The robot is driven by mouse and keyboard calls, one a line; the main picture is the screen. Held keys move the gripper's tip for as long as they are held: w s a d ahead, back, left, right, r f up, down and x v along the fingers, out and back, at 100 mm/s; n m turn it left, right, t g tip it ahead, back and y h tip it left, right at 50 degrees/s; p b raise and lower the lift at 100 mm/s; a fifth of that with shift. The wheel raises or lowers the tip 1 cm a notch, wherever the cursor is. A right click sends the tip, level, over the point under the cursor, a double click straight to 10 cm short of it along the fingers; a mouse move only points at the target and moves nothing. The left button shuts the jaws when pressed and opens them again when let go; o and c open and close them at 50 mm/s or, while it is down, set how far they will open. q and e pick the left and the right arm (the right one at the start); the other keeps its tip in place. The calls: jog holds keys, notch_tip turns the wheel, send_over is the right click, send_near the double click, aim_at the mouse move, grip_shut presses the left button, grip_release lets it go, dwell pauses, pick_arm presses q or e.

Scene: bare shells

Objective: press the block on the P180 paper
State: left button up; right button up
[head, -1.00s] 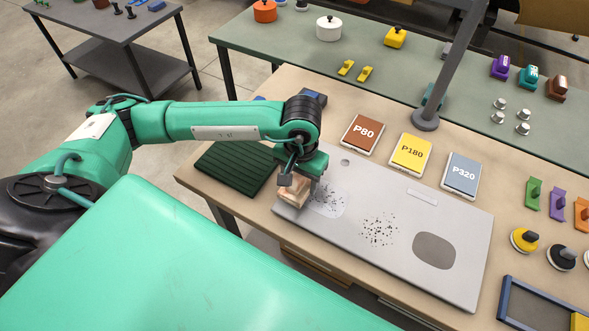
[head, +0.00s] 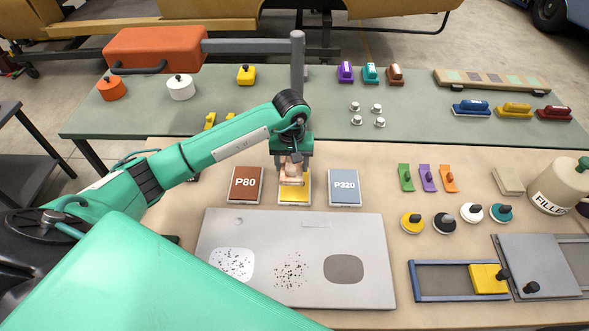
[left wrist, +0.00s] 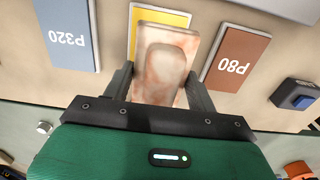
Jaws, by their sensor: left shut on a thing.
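My left gripper (head: 292,165) is shut on a wooden block (head: 291,177) with a pale, reddish grain. The block is over the yellow P180 paper (head: 294,194) and hides its label. In the left wrist view the block (left wrist: 163,60) sits between the two fingers, with the yellow paper (left wrist: 178,19) showing behind its far edge and left side. I cannot tell whether the block touches the paper. The brown P80 paper (head: 246,184) lies to the left and the grey-blue P320 paper (head: 345,187) to the right. My right gripper is not in view.
A grey panel (head: 296,225) with two speckled patches and a dark oval lies in front of the papers. Coloured scrapers (head: 428,178), round knobbed pads (head: 472,213) and a filler tin (head: 560,187) stand to the right. A grey post (head: 297,62) rises behind my gripper.

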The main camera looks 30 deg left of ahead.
pick_arm(q)
jog(key=shift+w+d, duration=0.15)
jog(key=shift+w, duration=0.3)
jog(key=shift+d+f, duration=0.15)
jog(key=shift+f+b, duration=0.3)
jog(key=shift+f, duration=0.4)
jog(key=shift+f+b, duration=0.3)
jog(key=shift+f, duration=0.65)
jog(key=shift+f+b, duration=0.35)
jog(key=shift+f, duration=0.7)
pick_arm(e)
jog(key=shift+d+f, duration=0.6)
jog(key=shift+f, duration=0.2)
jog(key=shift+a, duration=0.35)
pick_arm(q)
jog(key=shift+f, duration=0.35)
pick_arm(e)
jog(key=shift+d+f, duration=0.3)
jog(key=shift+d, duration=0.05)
pick_arm(q)
jog(key=shift+f+b, duration=0.2)
jog(key=shift+b, duration=0.25)
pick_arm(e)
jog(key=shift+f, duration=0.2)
